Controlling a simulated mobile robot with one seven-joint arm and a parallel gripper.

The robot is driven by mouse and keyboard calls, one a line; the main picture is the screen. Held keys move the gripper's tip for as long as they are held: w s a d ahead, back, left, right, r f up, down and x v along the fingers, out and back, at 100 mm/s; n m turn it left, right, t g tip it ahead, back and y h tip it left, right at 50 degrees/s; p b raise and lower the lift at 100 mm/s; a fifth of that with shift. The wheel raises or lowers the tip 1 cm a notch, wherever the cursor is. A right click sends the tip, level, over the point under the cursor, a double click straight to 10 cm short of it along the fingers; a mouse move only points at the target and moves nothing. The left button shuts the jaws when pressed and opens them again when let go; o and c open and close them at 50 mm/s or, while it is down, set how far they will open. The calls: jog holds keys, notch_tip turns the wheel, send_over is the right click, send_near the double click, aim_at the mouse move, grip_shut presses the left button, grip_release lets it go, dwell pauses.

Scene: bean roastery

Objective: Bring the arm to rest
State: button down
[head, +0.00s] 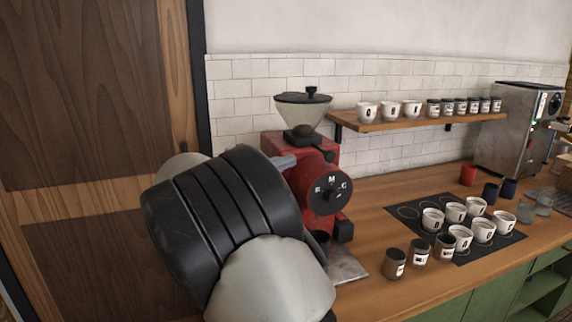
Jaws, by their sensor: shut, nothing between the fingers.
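My arm fills the lower left of the head view, with a dark ribbed joint and pale rounded links beside it. It stands in front of the left side of the red grinder (303,180) and hides part of it. I cannot see my gripper or its fingertips in this view.
The wooden counter (375,212) carries a black mat (409,211) with several labelled white cups (432,219). A wall shelf (385,124) holds more cups. A steel machine (503,130) stands at right. A wooden door (82,90) is at left.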

dwell(0.3)
jog(key=s+d+m+g+y+p, duration=0.2)
jog(key=s+d+g+y, duration=0.15)
jog(key=s+d, duration=0.55)
jog(key=s+d+m+g+y+p, duration=0.2)
jog(key=s+d+g+y, duration=0.3)
jog(key=d, duration=0.6)
jog(key=s+a+m+t+y+p, duration=0.2)
jog(key=s+a+m+y+p, duration=0.1)
jog(key=s, duration=1.9)
jog(key=shift+a+m+y+p, duration=0.15)
jog(key=shift+m+y+p, duration=0.55)
jog(key=shift+y, duration=0.35)
